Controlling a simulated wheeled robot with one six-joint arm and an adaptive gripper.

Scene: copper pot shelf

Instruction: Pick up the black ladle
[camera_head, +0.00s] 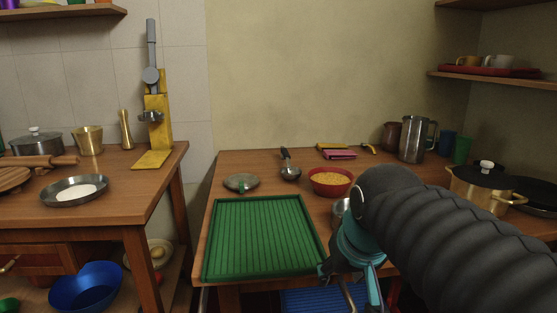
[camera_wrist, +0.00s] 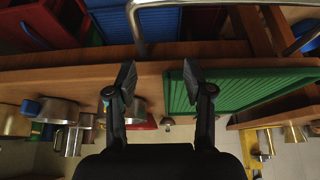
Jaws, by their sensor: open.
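A ladle with a black handle and a grey metal bowl (camera_head: 290,172) lies toward the back of the middle table in the head view, its handle pointing to the wall. It is between a grey round dish and a red bowl. My gripper (camera_wrist: 160,84) is open and empty in the wrist view, its two dark fingers spread over the table's front region. In the head view my arm hides most of the gripper, low at the front edge, well nearer than the ladle. The wrist view looks upside down, and I cannot surely pick out the ladle there.
A green ribbed tray (camera_head: 262,236) covers the front left of the table. A red bowl of yellow food (camera_head: 331,181), a grey dish (camera_head: 241,182) and a steel pitcher (camera_head: 416,139) stand behind it. A gold pot (camera_head: 477,187) is at right. Wood shows bare around the ladle.

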